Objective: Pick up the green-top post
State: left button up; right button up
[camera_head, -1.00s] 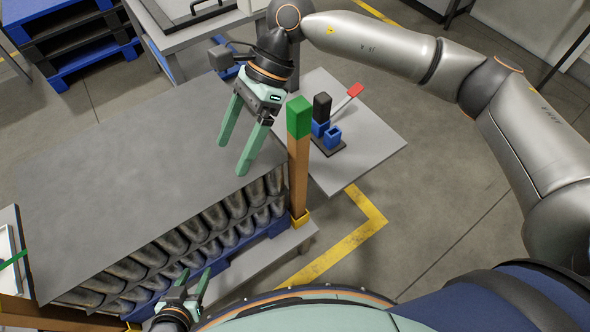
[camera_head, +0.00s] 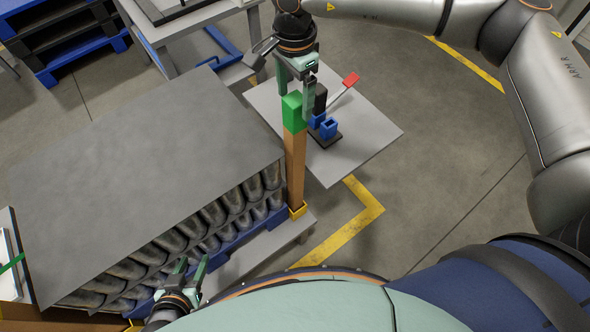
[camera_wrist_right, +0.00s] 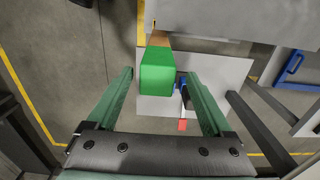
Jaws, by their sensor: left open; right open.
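The green-top post (camera_head: 295,150) is a brown upright post with a green block on top, standing in a yellow foot at the right corner of the can stack. My right gripper (camera_head: 296,97) is open at the post's green top. In the right wrist view the green top (camera_wrist_right: 158,71) shows between the two spread fingers of the right gripper (camera_wrist_right: 164,75), nearer the left finger. I cannot tell whether a finger touches it. My left gripper (camera_head: 190,275) is open and empty, low at the front of the stack.
A grey sheet (camera_head: 140,170) covers the rows of cans (camera_head: 205,225). Just behind the post, a light grey table (camera_head: 360,145) carries blue holders (camera_head: 329,129) and a lever with a red end (camera_head: 351,79). Blue and black pallets (camera_head: 65,40) lie at the back left. Floor at right is clear.

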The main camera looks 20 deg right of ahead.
aim_at(294, 127)
notch_tip(294, 127, down, 5)
jog(key=shift+s+r+p, duration=0.1)
jog(key=shift+s+p, duration=0.05)
jog(key=shift+p, duration=0.3)
grip_shut()
dwell(0.4)
dwell(0.8)
